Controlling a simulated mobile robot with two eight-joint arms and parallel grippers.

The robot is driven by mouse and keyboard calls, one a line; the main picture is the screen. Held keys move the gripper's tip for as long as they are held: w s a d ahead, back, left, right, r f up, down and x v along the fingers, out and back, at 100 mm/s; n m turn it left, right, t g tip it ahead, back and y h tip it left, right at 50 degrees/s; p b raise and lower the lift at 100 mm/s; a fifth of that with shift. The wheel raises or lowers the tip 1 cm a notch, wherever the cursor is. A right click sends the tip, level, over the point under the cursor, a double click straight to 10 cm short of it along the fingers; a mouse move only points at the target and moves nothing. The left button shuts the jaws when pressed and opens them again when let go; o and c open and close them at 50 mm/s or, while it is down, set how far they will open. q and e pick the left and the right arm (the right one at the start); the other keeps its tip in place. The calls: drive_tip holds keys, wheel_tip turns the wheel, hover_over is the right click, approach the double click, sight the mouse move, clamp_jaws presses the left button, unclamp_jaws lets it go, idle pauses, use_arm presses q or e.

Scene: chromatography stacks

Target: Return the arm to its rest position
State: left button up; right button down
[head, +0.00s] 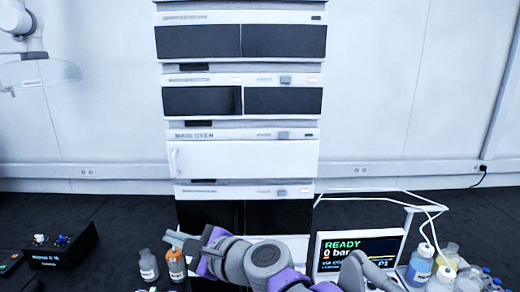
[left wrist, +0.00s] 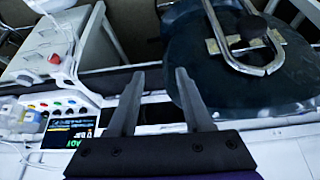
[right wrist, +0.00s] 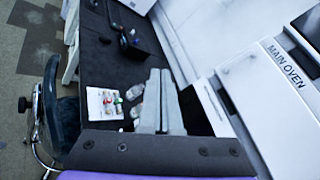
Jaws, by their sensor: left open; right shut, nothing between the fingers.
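My right arm, grey and purple, reaches in along the bottom of the head view, in front of the lower part of the instrument stack (head: 245,158). Its gripper (head: 190,240) points left, near two small bottles. In the right wrist view the two fingers of that gripper (right wrist: 160,75) lie together with nothing between them. My left gripper (left wrist: 160,72) shows in the left wrist view with its fingers apart and nothing between them. I cannot make out the left gripper in the head view.
A display (head: 358,250) reading READY and several bottles, one blue-labelled (head: 420,268), stand at right. A black box (head: 60,247) is at left. A dark chair (left wrist: 235,60) shows in the left wrist view.

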drive_tip(key=s+d+f+n+h, duration=0.4)
drive_tip(key=s+d+f+n, duration=0.1)
drive_tip(key=d+f, duration=0.5)
drive_tip(key=s+d+f+n+g+h, duration=0.1)
drive_tip(key=s+d+f+n+h, duration=0.4)
drive_tip(key=d+f, duration=0.6)
drive_tip(key=s+d+f+n+g+h, duration=0.1)
drive_tip(key=s+d+f+n+h, duration=0.3)
drive_tip(key=d+f, duration=0.6)
drive_tip(key=s+d+n, duration=0.2)
drive_tip(key=d, duration=0.2)
drive_tip(key=shift+s+d+f+n, duration=0.15)
drive_tip(key=shift+d+f+n, duration=0.15)
drive_tip(key=shift+d, duration=0.1)
